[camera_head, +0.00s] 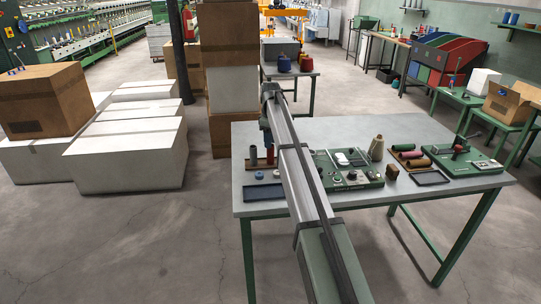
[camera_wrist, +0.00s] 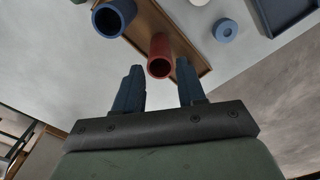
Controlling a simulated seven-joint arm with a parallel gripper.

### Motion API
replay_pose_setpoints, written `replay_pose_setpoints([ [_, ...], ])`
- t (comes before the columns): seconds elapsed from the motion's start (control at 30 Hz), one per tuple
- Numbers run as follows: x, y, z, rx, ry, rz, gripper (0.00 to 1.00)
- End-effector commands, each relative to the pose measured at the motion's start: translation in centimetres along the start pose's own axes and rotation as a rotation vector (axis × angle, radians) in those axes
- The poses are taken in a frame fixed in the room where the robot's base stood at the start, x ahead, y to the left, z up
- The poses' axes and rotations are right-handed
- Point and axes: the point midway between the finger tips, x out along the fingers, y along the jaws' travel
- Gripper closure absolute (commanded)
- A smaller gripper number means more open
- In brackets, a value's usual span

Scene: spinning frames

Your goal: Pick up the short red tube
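A red tube (camera_wrist: 160,55) stands upright on a brown wooden board, its open end toward the wrist camera. In the head view the upright red tube (camera_head: 270,155) is at the table's left side, close to my arm. My gripper (camera_wrist: 157,76) is open, its two dark blue fingers apart, and nothing is between the tips. The tube shows just beyond the fingertips, roughly centred in the gap; I cannot tell the exact distance. In the head view my arm hides most of the gripper.
A thicker blue tube (camera_wrist: 114,17) stands left of the red one in the wrist view, near the left finger's line. A blue ring (camera_wrist: 225,30) and dark tray (camera_wrist: 281,14) lie right. A green panel (camera_head: 347,178) and lying tubes (camera_head: 411,155) are farther right on the table (camera_head: 330,130).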

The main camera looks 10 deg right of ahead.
Motion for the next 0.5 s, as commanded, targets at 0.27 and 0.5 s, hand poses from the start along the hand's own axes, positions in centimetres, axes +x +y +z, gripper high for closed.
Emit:
replay_pose_setpoints([
  [0.27, 2.8, 0.0, 0.0, 0.0, 0.001, 0.0, 0.6],
  [0.5, 4.8, -0.1, 0.0, 0.0, 0.0, -0.001, 0.6],
])
